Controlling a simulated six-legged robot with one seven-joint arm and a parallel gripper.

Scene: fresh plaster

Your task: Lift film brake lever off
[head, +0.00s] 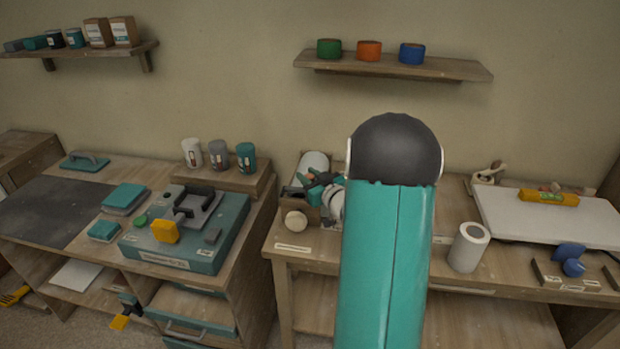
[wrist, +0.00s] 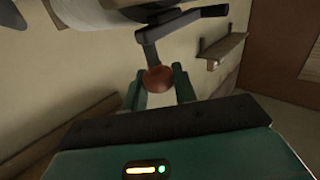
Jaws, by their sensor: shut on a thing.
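The film brake lever (wrist: 152,50) shows in the wrist view as a dark cranked bar with a reddish-brown knob (wrist: 158,79) at its lower end. My gripper (wrist: 160,85) has its two teal fingers on either side of the knob and is shut on it. The bar's upper end meets a dark arm beside a pale roll (wrist: 85,20), which looks like the film. In the head view, my gripper (head: 322,190) is beside a white roll (head: 314,163) on the middle bench; the lever cannot be made out there.
A round pale disc (head: 296,221) lies near the bench's front edge. A white cylinder (head: 468,247) stands right of my arm, with a white board (head: 550,222) beyond it. A wall shelf (head: 390,65) with coloured rolls hangs above. My arm hides the bench's middle.

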